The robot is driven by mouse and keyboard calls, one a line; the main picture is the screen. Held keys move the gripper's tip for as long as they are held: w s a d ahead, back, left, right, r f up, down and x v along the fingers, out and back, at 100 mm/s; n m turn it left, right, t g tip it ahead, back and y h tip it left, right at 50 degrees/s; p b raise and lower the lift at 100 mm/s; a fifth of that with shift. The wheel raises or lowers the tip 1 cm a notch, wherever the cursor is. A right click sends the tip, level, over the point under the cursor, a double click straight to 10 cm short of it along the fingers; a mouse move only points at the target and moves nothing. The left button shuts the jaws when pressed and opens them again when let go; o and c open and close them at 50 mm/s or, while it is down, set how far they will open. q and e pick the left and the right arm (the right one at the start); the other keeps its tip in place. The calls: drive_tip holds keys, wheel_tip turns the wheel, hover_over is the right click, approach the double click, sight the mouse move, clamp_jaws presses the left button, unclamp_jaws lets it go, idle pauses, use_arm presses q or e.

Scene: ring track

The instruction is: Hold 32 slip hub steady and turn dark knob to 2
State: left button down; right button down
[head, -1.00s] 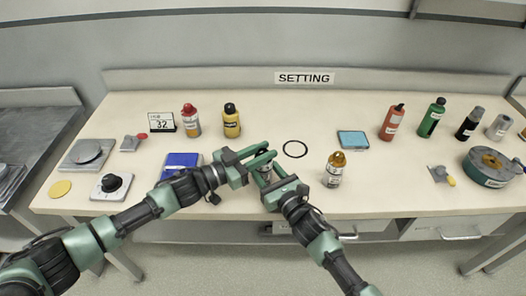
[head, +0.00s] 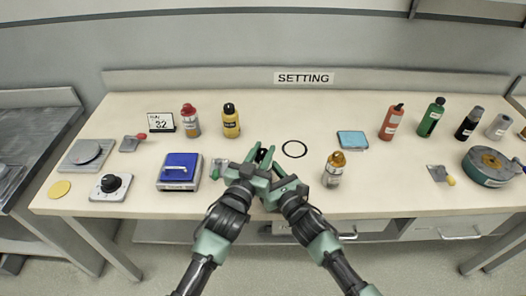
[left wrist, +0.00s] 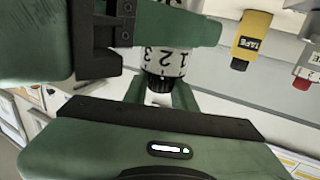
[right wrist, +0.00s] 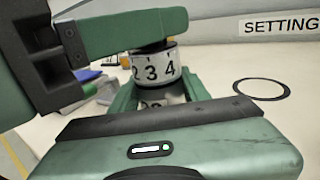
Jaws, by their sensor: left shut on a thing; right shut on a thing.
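The slip hub is a small white drum with black numbers. It shows 2, 3 and 4 in the right wrist view (right wrist: 154,69) and 1, 2 and 3 upside down in the left wrist view (left wrist: 161,60). The dark ribbed knob (left wrist: 159,82) tops it. My left gripper (head: 261,155) is shut on the knob. My right gripper (head: 273,172) is shut on the hub's body below the numbers, where a partly hidden marking shows (right wrist: 154,103). The grippers hide most of the hub in the head view. I cannot make out an index mark.
A small card (head: 162,122) reads 32. A blue box (head: 180,169) and a dial unit (head: 112,186) are left; a black ring (head: 294,149) and amber bottle (head: 334,168) are right. Red (head: 189,119) and yellow (head: 230,120) bottles stand behind. The table's front edge is close.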

use_arm(q)
drive_tip(key=shift+r, duration=0.15)
idle(0.3)
drive_tip(key=c, duration=1.1)
unclamp_jaws()
drive_tip(key=shift+y, duration=0.3)
drive_tip(key=v, duration=1.2)
drive_tip(key=shift+a+f, duration=0.1)
drive_tip(key=shift+f, duration=0.1)
